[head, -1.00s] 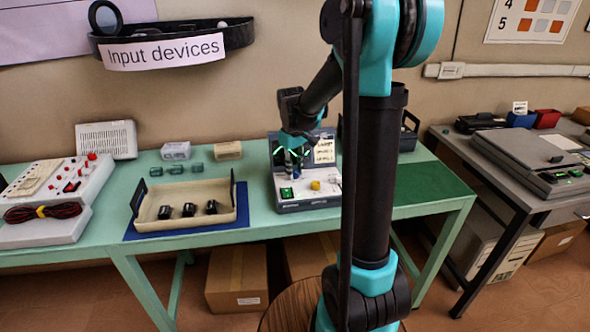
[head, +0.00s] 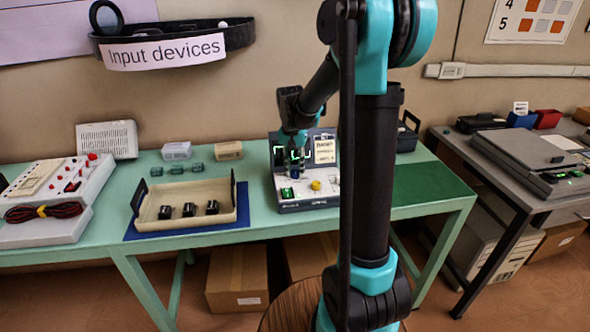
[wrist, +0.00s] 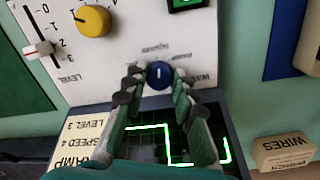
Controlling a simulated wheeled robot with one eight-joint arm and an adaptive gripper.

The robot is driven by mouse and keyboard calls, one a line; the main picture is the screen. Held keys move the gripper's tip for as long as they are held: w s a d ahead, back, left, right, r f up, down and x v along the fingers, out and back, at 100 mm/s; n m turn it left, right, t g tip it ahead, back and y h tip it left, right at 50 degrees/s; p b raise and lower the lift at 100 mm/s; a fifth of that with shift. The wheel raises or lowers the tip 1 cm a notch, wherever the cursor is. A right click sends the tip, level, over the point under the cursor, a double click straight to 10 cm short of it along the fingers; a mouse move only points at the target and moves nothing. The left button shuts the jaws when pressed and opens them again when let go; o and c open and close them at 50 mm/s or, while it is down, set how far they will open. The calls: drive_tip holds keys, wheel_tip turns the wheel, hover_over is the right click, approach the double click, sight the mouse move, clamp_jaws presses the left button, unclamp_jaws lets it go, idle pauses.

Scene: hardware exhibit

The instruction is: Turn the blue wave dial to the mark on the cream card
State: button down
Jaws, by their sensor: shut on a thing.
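The blue wave dial (wrist: 159,74) sits on the white face of the console, with a white pointer line on it. My gripper (wrist: 160,80) is shut on the dial, one finger on each side. The small labels around the dial are too blurred to read. The cream card (wrist: 78,143) beside the screen reads "LEVEL 3", "SPEED 4" and "RAMP", partly cut off; it also shows in the head view (head: 324,150). The dark screen (wrist: 150,143) carries a green square-stepped trace, partly hidden by my fingers. In the head view my gripper (head: 295,170) is over the console.
A yellow knob (wrist: 93,21), a slider (wrist: 40,50) and a green-lit switch (wrist: 185,3) are on the same panel. A cream tray (head: 165,225) with black parts stands left of the console on the green table. A small box marked "WIRES" (wrist: 285,152) lies beside it.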

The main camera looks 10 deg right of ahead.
sight(293, 171)
drive_tip(key=m, duration=0.6)
drive_tip(key=shift+w+m, duration=0.1)
drive_tip(key=shift+m, duration=0.2)
idle(0.4)
drive_tip(key=c, duration=1.2)
unclamp_jaws()
drive_tip(key=shift+r, duration=0.1)
drive_tip(key=r, duration=1.1)
drive_tip(key=shift+w+a+r, duration=0.2)
drive_tip(key=shift+r, duration=0.2)
